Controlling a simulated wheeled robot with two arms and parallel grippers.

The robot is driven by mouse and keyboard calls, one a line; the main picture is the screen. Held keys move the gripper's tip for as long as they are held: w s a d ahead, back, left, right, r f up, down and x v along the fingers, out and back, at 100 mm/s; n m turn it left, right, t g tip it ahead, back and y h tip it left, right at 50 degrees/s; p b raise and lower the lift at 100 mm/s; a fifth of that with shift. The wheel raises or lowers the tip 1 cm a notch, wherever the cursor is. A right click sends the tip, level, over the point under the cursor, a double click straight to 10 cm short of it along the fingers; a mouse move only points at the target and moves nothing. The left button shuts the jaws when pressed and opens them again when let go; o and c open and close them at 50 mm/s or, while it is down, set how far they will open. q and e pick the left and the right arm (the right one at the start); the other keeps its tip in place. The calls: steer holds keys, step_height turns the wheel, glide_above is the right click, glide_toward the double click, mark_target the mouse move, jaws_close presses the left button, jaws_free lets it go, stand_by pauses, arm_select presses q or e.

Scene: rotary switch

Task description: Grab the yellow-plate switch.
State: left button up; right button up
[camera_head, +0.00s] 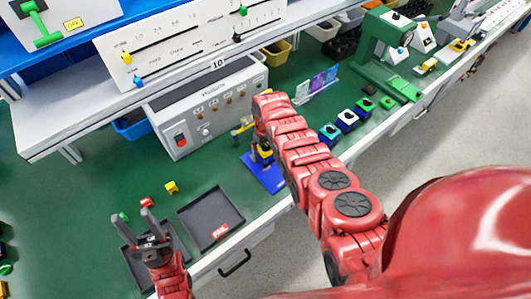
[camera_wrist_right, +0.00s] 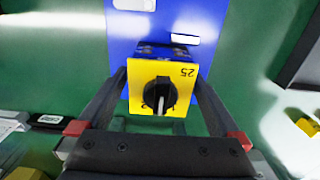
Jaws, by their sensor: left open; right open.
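The yellow-plate switch (camera_wrist_right: 158,97), a yellow square plate marked 25 with a black rotary knob, stands in front of a blue base (camera_wrist_right: 190,18) in the right wrist view. My right gripper (camera_wrist_right: 161,78) is open, with one finger on each side of the switch; I cannot tell whether either finger touches it. In the head view, the blue base (camera_head: 268,180) shows beside my right arm, which partly hides the switch there. My left gripper (camera_head: 149,222) is open and empty, over the front left of the green bench, away from the switch.
A black FAIL tray (camera_head: 200,208) lies between my left gripper and the blue base. A grey test box (camera_head: 210,105) stands behind. Small red (camera_head: 147,202) and yellow (camera_head: 171,187) blocks lie near the left gripper. A green machine (camera_head: 375,55) stands back right.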

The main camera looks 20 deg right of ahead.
steer(key=c, duration=1.4)
steer(key=shift+c, duration=0.2)
steer(key=shift+r, duration=0.1)
